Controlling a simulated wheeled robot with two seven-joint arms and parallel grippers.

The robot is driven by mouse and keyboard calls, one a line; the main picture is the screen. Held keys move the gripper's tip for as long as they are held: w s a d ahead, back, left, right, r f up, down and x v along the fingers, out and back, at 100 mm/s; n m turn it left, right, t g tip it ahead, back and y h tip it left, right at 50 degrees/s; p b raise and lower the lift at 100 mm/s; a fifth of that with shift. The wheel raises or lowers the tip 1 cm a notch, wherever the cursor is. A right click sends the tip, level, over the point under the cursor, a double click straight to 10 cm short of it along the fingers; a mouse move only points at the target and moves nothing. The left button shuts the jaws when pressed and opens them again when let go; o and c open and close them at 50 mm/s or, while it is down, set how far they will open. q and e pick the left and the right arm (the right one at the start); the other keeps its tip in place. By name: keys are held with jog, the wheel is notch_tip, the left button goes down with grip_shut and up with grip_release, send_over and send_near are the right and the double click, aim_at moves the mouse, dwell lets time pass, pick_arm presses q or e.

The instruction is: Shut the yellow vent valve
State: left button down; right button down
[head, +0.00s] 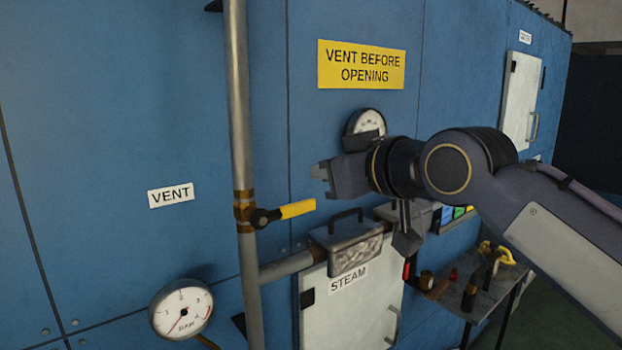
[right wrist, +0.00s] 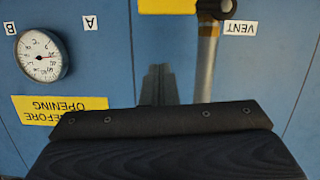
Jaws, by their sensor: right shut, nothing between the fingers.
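The yellow vent valve lever (head: 298,209) points right from a black hub and brass body (head: 243,207) on the vertical grey pipe (head: 237,110). The lever lies crosswise to the pipe, tilted slightly up at its free end. My right gripper (head: 318,172) is shut and empty, just above the lever's free end and apart from it in the head view. In the right wrist view, which is upside down, the yellow lever (right wrist: 167,5) is cut by the top edge, beyond the closed fingertips (right wrist: 157,72). My left gripper is not in view.
A VENT label (head: 171,195) is left of the pipe. A round gauge (head: 181,309) sits low left, another gauge (head: 367,124) behind my right arm. Below are a STEAM door (head: 345,310), a handled box (head: 345,250) and a small shelf (head: 480,295).

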jog(key=b+v, duration=0.1)
jog(key=v, duration=0.4)
jog(key=shift+s+d+r, duration=0.1)
jog(key=shift+s+d, duration=0.1)
jog(key=shift+s, duration=0.1)
jog(key=s+d+f+m+g+h, duration=0.1)
jog(key=d+f+h, duration=0.15)
jog(key=f, duration=0.35)
jog(key=s+d+f+m+h, duration=0.1)
jog(key=s+d+f+m, duration=0.1)
jog(key=d+f, duration=0.3)
jog(key=s+d+f+m+g, duration=0.2)
jog(key=s+f, duration=0.3)
jog(key=f, duration=0.5)
jog(key=s+d+f+m+g+h, duration=0.1)
jog(key=s+d+f+m, duration=0.1)
jog(key=s+f, duration=0.4)
jog(key=s+d+f+m+g, duration=0.2)
jog(key=s+f, duration=0.4)
jog(key=f, duration=0.8)
jog(key=shift+f+m+g, duration=0.15)
jog(key=shift+m+g, duration=0.15)
jog(key=shift+s+h, duration=0.1)
jog(key=shift+h, duration=0.15)
